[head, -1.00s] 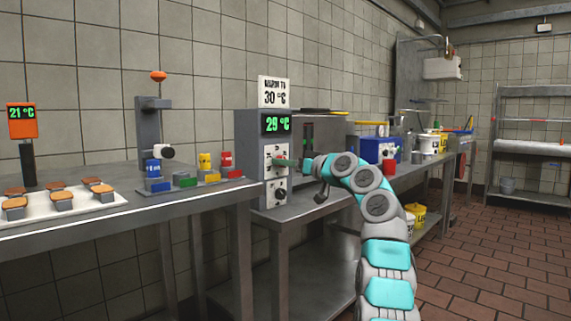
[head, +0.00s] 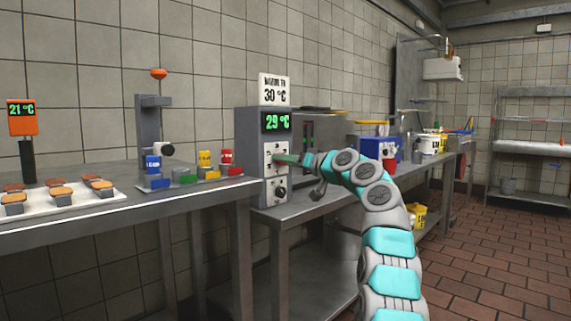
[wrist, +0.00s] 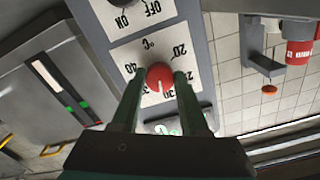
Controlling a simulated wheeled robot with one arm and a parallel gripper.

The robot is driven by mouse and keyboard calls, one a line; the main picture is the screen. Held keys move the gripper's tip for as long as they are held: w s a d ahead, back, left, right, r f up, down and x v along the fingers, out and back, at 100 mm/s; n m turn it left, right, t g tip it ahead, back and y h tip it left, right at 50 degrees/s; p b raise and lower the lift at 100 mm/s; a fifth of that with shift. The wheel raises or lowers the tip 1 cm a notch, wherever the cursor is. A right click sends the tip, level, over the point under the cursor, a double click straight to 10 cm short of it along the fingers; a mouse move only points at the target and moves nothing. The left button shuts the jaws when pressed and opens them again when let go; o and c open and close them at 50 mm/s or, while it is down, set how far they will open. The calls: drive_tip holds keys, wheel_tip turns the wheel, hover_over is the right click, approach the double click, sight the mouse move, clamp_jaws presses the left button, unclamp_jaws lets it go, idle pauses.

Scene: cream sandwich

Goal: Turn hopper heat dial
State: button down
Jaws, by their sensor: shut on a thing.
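The red heat dial (wrist: 159,77) sits on a white scale plate with temperature marks such as 20 and 40; the wrist view shows it upside down. My gripper (wrist: 158,80) has one finger on each side of the dial and is shut on it. The dial's white pointer line faces the gripper, toward the 30 side of the scale. In the head view the fingers (head: 284,159) reach the front of the grey hopper unit (head: 245,140) and hide the dial. Its green display (head: 277,121) reads 29 °C. A sign (head: 275,90) above reads 30 °C.
An ON/OFF switch plate (wrist: 133,13) adjoins the dial; its knob (head: 280,191) shows below my gripper. A blue machine (head: 378,149) stands farther right.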

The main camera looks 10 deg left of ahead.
drive_tip(key=shift+r+m+p, duration=0.1)
drive_tip(key=shift+m+p, duration=2.2)
drive_tip(key=shift+m, duration=2.2)
drive_tip(key=shift+c, duration=2.1)
unclamp_jaws()
drive_tip(key=b+v, duration=0.1)
drive_tip(key=v, duration=0.6)
drive_tip(key=shift+s+d, duration=0.25)
drive_tip(key=shift+d, duration=0.1)
